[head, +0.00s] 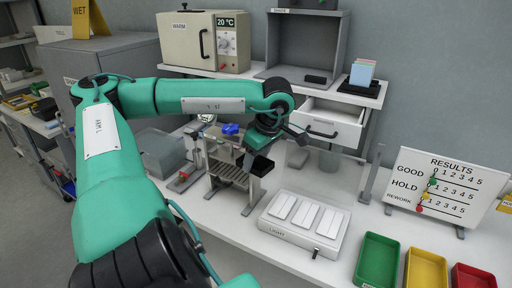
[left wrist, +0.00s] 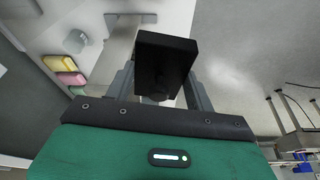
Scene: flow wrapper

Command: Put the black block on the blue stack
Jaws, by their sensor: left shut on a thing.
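My left gripper (head: 257,156) is shut on a black block (head: 262,166), held above the metal stand near the middle of the bench. In the left wrist view the black block (left wrist: 165,58) sits between the two fingers of the left gripper (left wrist: 160,88). A small blue item (head: 229,128) lies on top of the stand, left of the held block and apart from it. I cannot tell whether it is a stack. A blue patch also shows at the lower right of the left wrist view (left wrist: 301,156). My right gripper is out of view.
A white panel with three light plates (head: 304,216) lies right of the stand. Green (head: 375,262), yellow and red trays stand at the front right. A white drawer (head: 332,125) is open behind. A black holder (head: 361,82) with coloured sheets stands on the shelf.

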